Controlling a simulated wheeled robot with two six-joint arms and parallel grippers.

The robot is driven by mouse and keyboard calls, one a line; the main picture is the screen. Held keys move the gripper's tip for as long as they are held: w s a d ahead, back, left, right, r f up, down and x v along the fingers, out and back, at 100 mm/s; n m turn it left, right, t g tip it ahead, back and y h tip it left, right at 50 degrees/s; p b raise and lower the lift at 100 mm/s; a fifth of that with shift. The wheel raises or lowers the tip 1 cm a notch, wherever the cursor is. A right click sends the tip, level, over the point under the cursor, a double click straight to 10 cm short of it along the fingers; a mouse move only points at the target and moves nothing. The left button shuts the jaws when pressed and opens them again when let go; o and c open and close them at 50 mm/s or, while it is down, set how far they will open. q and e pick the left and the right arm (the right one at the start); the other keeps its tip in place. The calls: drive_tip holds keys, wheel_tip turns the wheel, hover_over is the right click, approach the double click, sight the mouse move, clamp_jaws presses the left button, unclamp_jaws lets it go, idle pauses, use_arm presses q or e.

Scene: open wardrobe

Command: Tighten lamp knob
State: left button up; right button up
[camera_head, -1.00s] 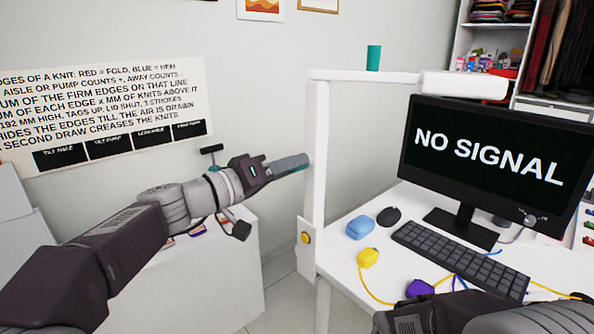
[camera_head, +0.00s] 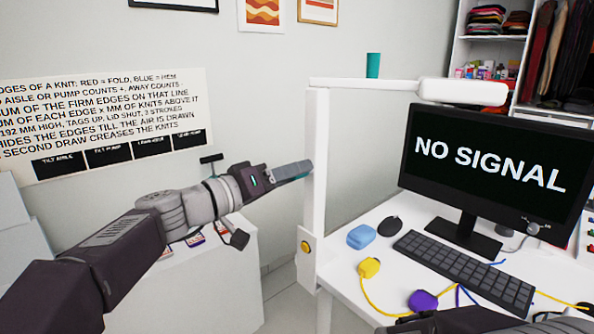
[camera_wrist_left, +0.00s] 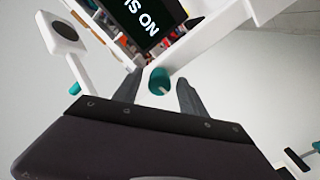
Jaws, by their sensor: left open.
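A white desk lamp has an upright post (camera_head: 315,150), a level arm (camera_head: 362,78) and a rounded head (camera_head: 462,92). A teal cylinder (camera_head: 373,65) stands up from the arm. In the left wrist view, a round teal knob (camera_wrist_left: 161,80) shows between the two fingers of my left gripper (camera_wrist_left: 158,78), by a white lamp bar. The fingers are apart on either side of it; I cannot tell whether they touch it. In the head view, my left gripper (camera_head: 308,170) is at the post's left side, and its fingers largely hide that knob.
The desk holds a monitor (camera_head: 490,165), keyboard (camera_head: 465,270), mouse (camera_head: 390,226), blue block (camera_head: 361,236), and yellow (camera_head: 369,267) and purple (camera_head: 423,300) plugs with cables. A low white cabinet (camera_head: 205,285) stands below my left arm. A text poster (camera_head: 100,120) hangs behind.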

use_arm(q)
drive_tip(key=n, duration=0.3)
drive_tip(key=shift+r+n+p, duration=0.2)
drive_tip(key=shift+n+p, duration=0.2)
drive_tip(key=n+p, duration=0.1)
drive_tip(key=n, duration=0.4)
drive_tip(key=shift+r, duration=0.1)
drive_tip(key=n+p, duration=0.2)
drive_tip(key=n, duration=0.3)
drive_tip(key=shift+n+p, duration=0.4)
drive_tip(key=shift+n, duration=0.5)
drive_tip(key=shift+f+n, duration=0.2)
drive_tip(key=shift+n, duration=0.6)
drive_tip(key=shift+f, duration=0.1)
